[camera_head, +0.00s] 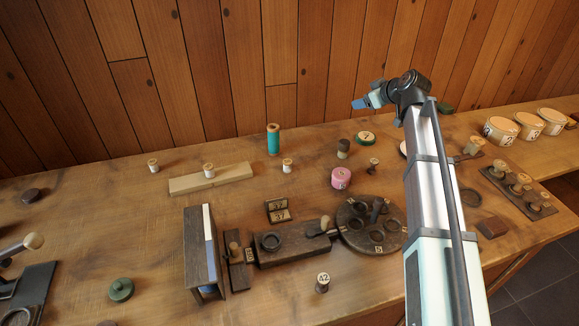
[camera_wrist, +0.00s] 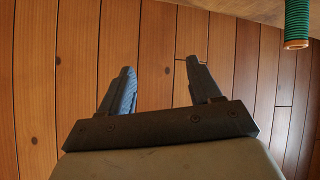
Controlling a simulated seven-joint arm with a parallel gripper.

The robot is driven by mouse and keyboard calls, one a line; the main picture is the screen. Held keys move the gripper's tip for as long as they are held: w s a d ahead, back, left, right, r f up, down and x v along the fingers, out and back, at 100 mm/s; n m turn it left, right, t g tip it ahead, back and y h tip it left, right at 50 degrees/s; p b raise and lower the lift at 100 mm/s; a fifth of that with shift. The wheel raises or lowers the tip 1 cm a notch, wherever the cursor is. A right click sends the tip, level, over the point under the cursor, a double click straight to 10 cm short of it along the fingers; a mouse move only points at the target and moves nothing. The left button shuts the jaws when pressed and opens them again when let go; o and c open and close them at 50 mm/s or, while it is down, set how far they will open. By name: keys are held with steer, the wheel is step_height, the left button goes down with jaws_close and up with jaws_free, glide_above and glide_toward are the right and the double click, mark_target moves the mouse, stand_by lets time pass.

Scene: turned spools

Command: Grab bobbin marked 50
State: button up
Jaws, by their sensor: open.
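I cannot read a 50 on any bobbin. Small pale bobbins stand at the back left (camera_head: 153,165), on a wooden strip (camera_head: 237,176) as another bobbin (camera_head: 208,171), and right of the strip (camera_head: 287,165). A bobbin with a mark that looks like 42 (camera_head: 323,282) stands at the front. A tall teal spool (camera_head: 273,139) stands near the wall; a green-wound spool (camera_wrist: 297,22) shows at the wrist view's upper right. My gripper (camera_head: 358,104) is raised above the back of the bench, apart from all bobbins. Its fingers (camera_wrist: 160,68) are open and empty.
A dark round holder (camera_head: 352,238) and a dark block (camera_head: 290,249) fill the centre front. An upright dark box (camera_head: 203,250) stands left of them. Pale tubs (camera_head: 501,130) and a peg rack (camera_head: 517,190) stand right. The plank wall (camera_head: 230,70) closes the back.

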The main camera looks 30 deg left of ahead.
steer(key=s+a+f+n+g+h, duration=0.2)
steer(key=s+a+n+g, duration=0.25)
steer(key=s+a, duration=0.55)
steer(key=n+g+h, duration=0.2)
steer(key=g, duration=0.1)
glide_toward(287, 161)
steer(key=shift+m+t, duration=0.25)
steer(key=shift+t, duration=0.1)
steer(key=x, duration=1)
steer(key=shift+s+f, duration=0.15)
steer(key=shift+s, duration=0.15)
steer(key=c, duration=1.1)
